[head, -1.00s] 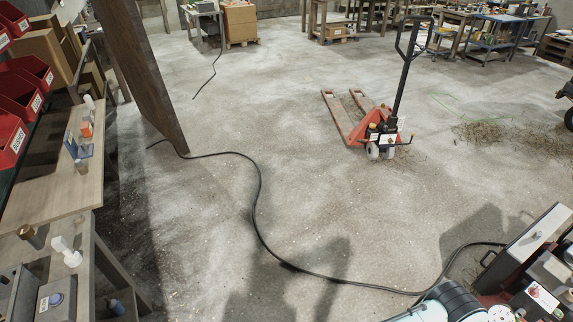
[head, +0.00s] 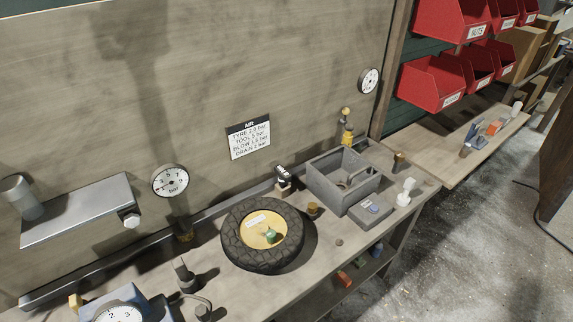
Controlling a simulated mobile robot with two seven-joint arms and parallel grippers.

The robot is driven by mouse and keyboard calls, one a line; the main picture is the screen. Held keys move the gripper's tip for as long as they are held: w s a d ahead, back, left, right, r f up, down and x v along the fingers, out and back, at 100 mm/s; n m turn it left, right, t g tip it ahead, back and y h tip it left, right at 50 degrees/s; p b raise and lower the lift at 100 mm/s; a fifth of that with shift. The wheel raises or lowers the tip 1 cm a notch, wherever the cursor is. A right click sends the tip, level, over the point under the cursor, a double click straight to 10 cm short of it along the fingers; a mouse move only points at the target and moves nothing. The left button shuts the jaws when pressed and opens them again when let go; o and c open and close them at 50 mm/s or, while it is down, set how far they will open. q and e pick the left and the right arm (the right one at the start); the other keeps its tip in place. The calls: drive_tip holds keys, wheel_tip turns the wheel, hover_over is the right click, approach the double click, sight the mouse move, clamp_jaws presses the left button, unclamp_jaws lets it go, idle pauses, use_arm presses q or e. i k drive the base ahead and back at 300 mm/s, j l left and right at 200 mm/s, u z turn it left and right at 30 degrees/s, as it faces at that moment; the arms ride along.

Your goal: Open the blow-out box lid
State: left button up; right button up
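A grey box (head: 331,191), which looks like the blow-out box, stands on the bench at the right of the head view. Its top looks open, and a curved part shows inside; I cannot make out a lid on it. A low grey block (head: 362,216) with a small blue patch sits in front of the box, by the bench's front edge; I cannot tell whether it belongs to the box. Neither of my grippers is in view.
A tyre (head: 236,252) with a yellow hub lies on the bench (head: 318,262) left of the box. Red bins (head: 432,82) hang at upper right. An air sign (head: 249,137) is on the wall.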

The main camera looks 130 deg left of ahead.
sight(368, 167)
drive_tip(key=u, duration=4.15)
drive_tip(key=l+u, duration=0.15)
drive_tip(key=u, duration=0.25)
drive_tip(key=l+u, duration=0.15)
drive_tip(key=u, duration=0.25)
drive_tip(key=l+u, duration=0.15)
drive_tip(key=u, duration=0.25)
drive_tip(key=l+u, duration=0.3)
drive_tip(key=l, duration=0.25)
drive_tip(key=k+l+u, duration=0.15)
drive_tip(key=l+u, duration=0.2)
drive_tip(key=l, duration=0.15)
drive_tip(key=k+l, duration=0.15)
drive_tip(key=l, duration=0.2)
drive_tip(key=k+l+u, duration=0.1)
drive_tip(key=l, duration=0.25)
drive_tip(key=k+l, duration=0.15)
drive_tip(key=l, duration=0.25)
